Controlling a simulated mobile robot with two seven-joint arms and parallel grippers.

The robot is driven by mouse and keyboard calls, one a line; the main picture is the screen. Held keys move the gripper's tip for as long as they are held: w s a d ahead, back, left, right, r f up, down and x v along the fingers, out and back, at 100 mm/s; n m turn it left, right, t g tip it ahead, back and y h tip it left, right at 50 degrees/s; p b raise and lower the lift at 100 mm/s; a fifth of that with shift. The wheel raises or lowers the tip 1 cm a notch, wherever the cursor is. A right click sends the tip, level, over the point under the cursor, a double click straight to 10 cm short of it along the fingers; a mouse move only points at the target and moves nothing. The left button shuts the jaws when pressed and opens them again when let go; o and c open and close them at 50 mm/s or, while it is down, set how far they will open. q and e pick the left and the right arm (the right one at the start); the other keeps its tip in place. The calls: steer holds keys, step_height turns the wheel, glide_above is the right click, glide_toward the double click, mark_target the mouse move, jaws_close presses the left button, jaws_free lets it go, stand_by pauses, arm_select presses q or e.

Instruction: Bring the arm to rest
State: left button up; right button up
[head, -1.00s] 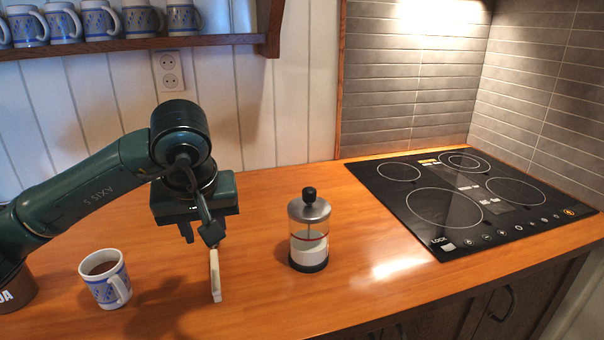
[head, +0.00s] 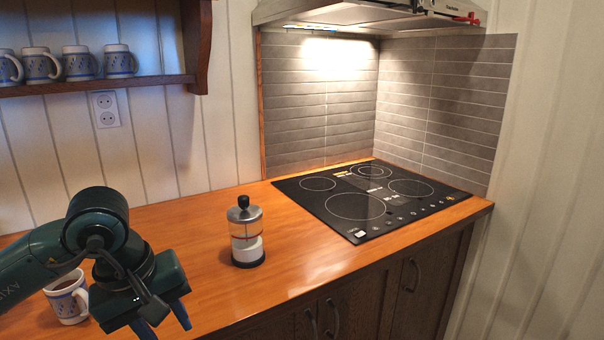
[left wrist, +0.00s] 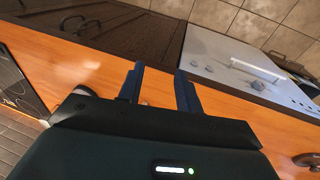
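My left arm comes in from the left in the head view, low over the counter. My left gripper (head: 165,322) is at the bottom edge of that view, fingers pointing down beside the counter's front edge. In the left wrist view its two blue fingers (left wrist: 160,85) stand apart with nothing between them. The gripper is open and empty. A blue-and-white mug (head: 68,300) with a dark drink shows just behind the left gripper, partly hidden by the arm. My right gripper is in neither view.
A coffee press (head: 246,235) stands on the wooden counter (head: 195,222), right of my arm. A black cooktop (head: 365,200) lies farther right. Several mugs (head: 76,64) stand on the wall shelf. The left wrist view shows a white appliance (left wrist: 225,60). Counter between press and cooktop is clear.

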arm_select(q)
steer(key=s+d+f+n+g+h, duration=0.1)
steer(key=s+d+f+g+h, duration=0.25)
steer(key=d, duration=0.55)
steer(key=s+d+r+n+h+p, duration=0.35)
steer(key=d+r+n+h, duration=0.65)
steer(key=n+h, duration=0.45)
steer(key=w+a+f+n+t+y+p, duration=0.1)
steer(key=w+a+f+n+t+y, duration=0.3)
steer(key=n+t, duration=0.85)
steer(key=w+a+f+n+t+y+p, duration=0.1)
steer(key=w+a+f+n+t+y, duration=0.35)
steer(key=n, duration=1.55)
steer(key=s+a+f+n+g+y, duration=0.2)
steer(key=s+f+n, duration=0.4)
steer(key=f, duration=0.4)
steer(key=s+a+f+n+g+y, duration=0.3)
steer(key=s+f+n+y, duration=0.2)
steer(key=f, duration=0.6)
steer(key=s+n, duration=0.2)
steer(key=n, duration=0.1)
steer(key=shift+a+f+n+p, duration=0.15)
steer(key=shift+a+n+p, duration=0.05)
steer(key=shift+n+p, duration=0.15)
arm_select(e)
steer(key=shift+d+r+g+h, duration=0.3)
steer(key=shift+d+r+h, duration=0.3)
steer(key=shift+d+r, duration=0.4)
